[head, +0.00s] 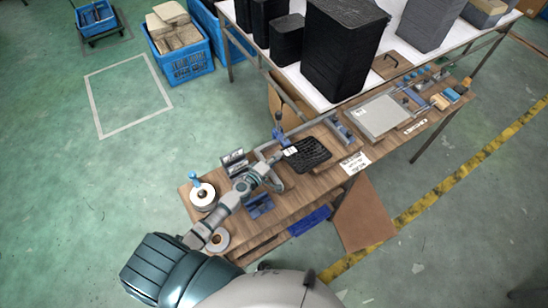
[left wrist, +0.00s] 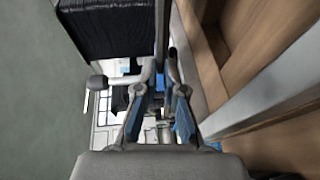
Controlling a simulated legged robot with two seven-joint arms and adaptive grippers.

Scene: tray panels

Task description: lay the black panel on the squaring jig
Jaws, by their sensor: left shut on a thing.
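The black panel (head: 312,154) shows in the head view as a dark ribbed slab over the middle of the wooden workbench. My left gripper (head: 279,166) is at its left edge and is shut on it. Whether the panel touches the bench is unclear. My right gripper is not in view.
A pale grey plate (head: 376,116) lies on the bench to the right, with small blue parts beyond it. White rolls (head: 202,196) stand at the bench's left end. Tall black stacks (head: 342,45) fill the white table behind. A white label (head: 354,163) lies at the front edge.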

